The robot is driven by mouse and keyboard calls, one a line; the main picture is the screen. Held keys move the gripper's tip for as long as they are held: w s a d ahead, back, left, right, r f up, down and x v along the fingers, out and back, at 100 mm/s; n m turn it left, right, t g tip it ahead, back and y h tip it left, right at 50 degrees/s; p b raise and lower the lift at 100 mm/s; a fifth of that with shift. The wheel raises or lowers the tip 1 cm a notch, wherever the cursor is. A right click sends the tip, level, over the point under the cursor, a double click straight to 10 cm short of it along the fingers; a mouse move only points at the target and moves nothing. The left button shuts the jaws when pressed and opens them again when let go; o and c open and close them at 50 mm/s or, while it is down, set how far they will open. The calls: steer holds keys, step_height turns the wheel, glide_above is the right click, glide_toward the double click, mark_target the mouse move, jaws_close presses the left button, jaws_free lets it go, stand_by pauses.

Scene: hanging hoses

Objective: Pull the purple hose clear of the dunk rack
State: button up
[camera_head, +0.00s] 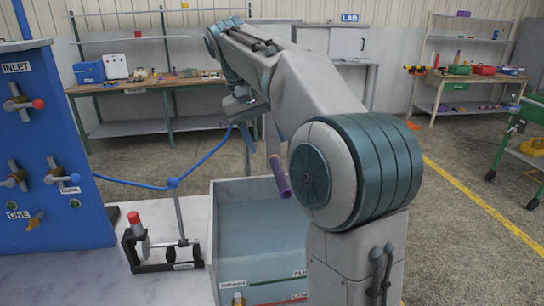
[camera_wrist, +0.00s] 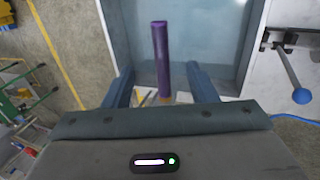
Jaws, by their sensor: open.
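The purple hose (camera_head: 279,177) shows as a short tilted length above the tank in the head view, partly beside my arm. In the wrist view the purple hose (camera_wrist: 161,55) runs from a rounded end down between my fingers, with a brownish part at its near end. My gripper (camera_wrist: 159,80) is open, with one blue finger on each side of the hose and a visible gap on both sides. I cannot make out a separate dunk rack; the open grey-blue tank (camera_head: 214,237) lies below the hose.
A blue panel (camera_head: 60,130) with valves stands at the left. Workbenches (camera_head: 160,83) stand behind. Open floor (camera_head: 455,180) lies at the right.

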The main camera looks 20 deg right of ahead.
steer(key=b+x, duration=0.1)
steer(key=x, duration=1.2)
steer(key=shift+s, duration=0.1)
steer(key=c, duration=1.1)
